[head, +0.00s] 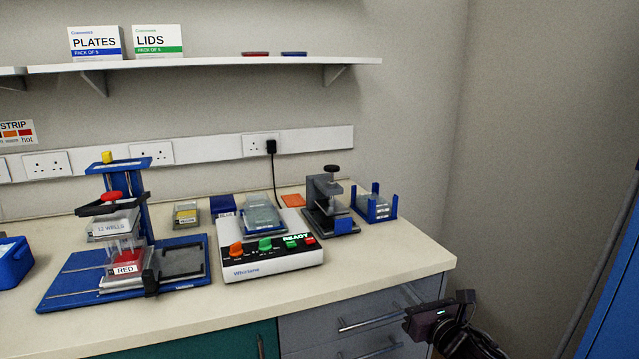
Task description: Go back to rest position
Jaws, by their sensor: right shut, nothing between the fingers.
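My right gripper (464,300) is at the lower right, in front of the grey drawers and just below the bench top's right front corner. It is shut and holds nothing. It is apart from everything on the bench. My left gripper is not in view. On the bench, a blue pipette stand (70,283) with a red knob holds a clear block marked 12 WELLS (112,227) above a plate labelled RED (126,268). A white Whirlane machine (270,264) with a lit READY display carries a clear plate (262,215) on top.
A grey press (322,207) and a blue rack (374,207) stand at the bench's right end. A blue box (12,262) is at the left edge. The shelf (210,65) holds PLATES and LIDS boxes. The floor area right of the bench looks free; a blue panel (618,290) edges it.

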